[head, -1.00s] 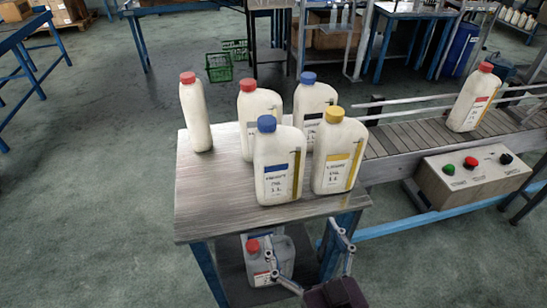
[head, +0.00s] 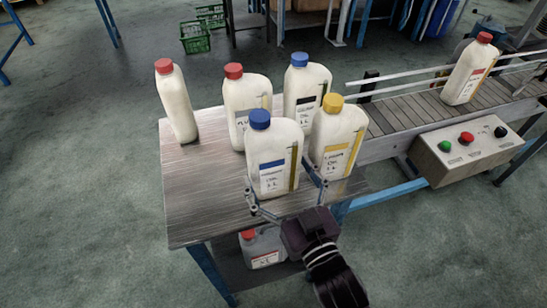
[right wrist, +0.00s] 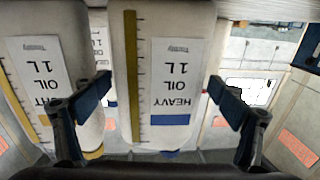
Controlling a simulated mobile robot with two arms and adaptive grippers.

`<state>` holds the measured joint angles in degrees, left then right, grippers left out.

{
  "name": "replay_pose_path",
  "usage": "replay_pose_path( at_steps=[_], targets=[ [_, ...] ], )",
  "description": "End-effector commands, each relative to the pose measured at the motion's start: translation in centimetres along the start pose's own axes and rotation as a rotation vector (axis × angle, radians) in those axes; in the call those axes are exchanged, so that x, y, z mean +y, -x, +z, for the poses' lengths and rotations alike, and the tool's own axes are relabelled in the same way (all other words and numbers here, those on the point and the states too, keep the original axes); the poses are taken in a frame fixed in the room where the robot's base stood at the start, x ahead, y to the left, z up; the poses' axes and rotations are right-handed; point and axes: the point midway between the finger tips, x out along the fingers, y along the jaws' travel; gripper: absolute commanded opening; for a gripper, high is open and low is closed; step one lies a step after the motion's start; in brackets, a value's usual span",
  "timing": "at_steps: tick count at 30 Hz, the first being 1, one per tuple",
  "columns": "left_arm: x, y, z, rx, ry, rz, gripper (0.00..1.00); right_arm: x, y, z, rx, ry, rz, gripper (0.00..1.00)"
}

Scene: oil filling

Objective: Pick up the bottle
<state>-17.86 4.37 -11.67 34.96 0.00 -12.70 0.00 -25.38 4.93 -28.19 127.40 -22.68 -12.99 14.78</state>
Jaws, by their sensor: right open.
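A white bottle with a blue cap (head: 272,158) stands upright at the front of the table. In the right wrist view the same bottle (right wrist: 172,75) appears upside down, labelled heavy oil. My right gripper (head: 285,188) is open at its near side, one finger left and one right of it. In the right wrist view the fingers (right wrist: 160,97) are spread across the bottle, with a gap on the right. The left finger overlaps the yellow-capped bottle (right wrist: 50,75) in that picture; whether it touches is unclear. My left gripper is not in view.
The yellow-capped bottle (head: 337,140) stands close on the right. Another blue-capped bottle (head: 304,92) and two red-capped bottles (head: 246,105) (head: 177,105) stand behind and left. The table (head: 205,210) is bare at front left. A conveyor (head: 410,115) and control box (head: 465,145) lie right.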

Motion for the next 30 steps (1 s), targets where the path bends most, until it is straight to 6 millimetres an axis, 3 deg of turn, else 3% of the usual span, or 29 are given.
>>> replay_pose_path(
  at_steps=[6,15,30],
  targets=[
    [-0.3,0.9,-2.0,0.027,0.0,-0.004,0.97,0.0,-2.4,-0.2,0.002,0.001,0.0,0.89],
    [-0.7,0.8,-2.5,0.035,0.003,-0.008,0.97,0.0,-2.6,0.0,0.0,0.0,0.0,0.88],
    [-0.7,0.8,-1.4,0.02,0.003,-0.008,0.97,0.0,-2.6,-0.1,0.0,0.0,0.0,0.33]
  ],
)
